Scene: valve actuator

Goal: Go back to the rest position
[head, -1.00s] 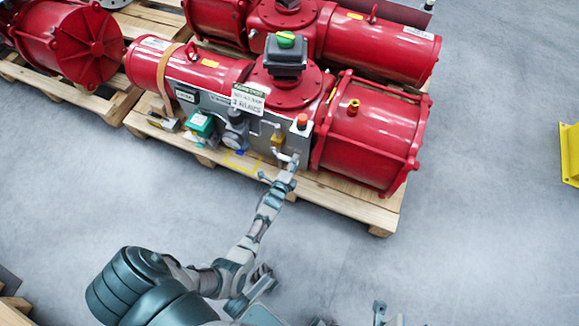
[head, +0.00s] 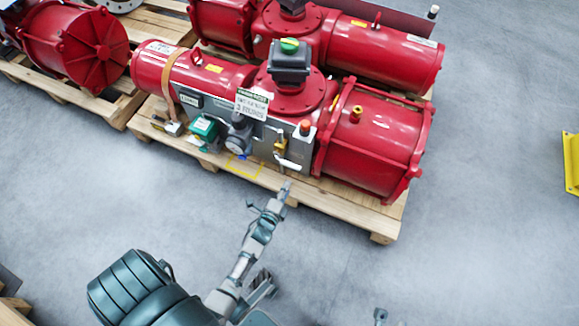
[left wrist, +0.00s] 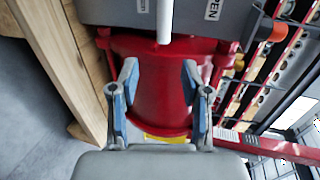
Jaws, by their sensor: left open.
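My left gripper (head: 285,188) is just in front of the actuator's control panel, over the pallet's front edge. In the left wrist view the same gripper (left wrist: 160,78) has its two blue-grey fingers spread apart with nothing between them. The red valve actuator (head: 372,140) lies on its pallet beyond the gripper. A white lever handle (head: 288,164) sticks out low on the grey panel, apart from the fingertips. It also shows in the left wrist view (left wrist: 165,18), ahead of the open fingers. A small grey piece at the bottom edge of the head view may be my right gripper; its jaws cannot be read.
The wooden pallet (head: 345,208) under the actuator has its front edge near my left arm. A second red actuator (head: 385,58) stands behind. A yellow stand (head: 571,163) is at the far right. The grey floor (head: 480,240) at right is clear.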

